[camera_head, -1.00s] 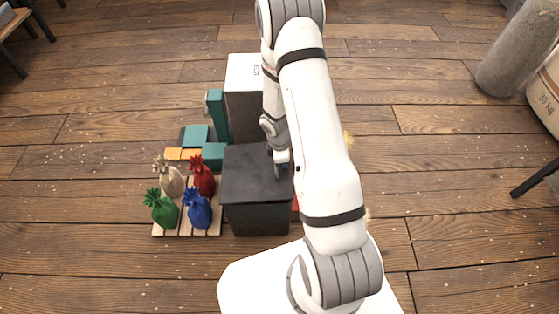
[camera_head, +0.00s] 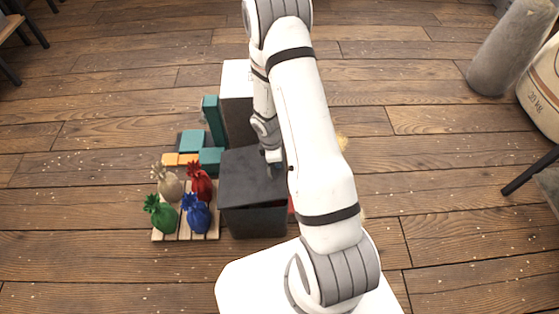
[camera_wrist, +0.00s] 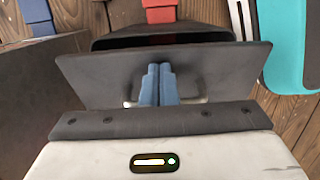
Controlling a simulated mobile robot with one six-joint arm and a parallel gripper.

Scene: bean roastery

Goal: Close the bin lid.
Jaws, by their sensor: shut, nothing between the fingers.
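The bin (camera_head: 255,224) is a dark grey box on the floor in front of my base. Its dark flat lid (camera_head: 240,175) lies over most of the top, slightly tilted, with a narrow reddish gap under its near right edge. In the wrist view the lid (camera_wrist: 95,78) is a dark panel across the middle, with the bin's dark opening (camera_wrist: 130,42) showing beyond its edge. My gripper (camera_wrist: 158,72) is shut and empty, its blue fingertips at the lid's face between pale handle ends; contact is unclear. In the head view my gripper (camera_head: 274,172) is at the lid's right side, partly hidden.
A small pallet (camera_head: 184,236) left of the bin carries beige, red, green and blue sacks. Teal boxes (camera_head: 190,140) and a tall white-topped cabinet (camera_head: 237,80) stand behind. A grey cylinder (camera_head: 507,50) and a large sack (camera_head: 545,90) are at the right. Floor between is clear.

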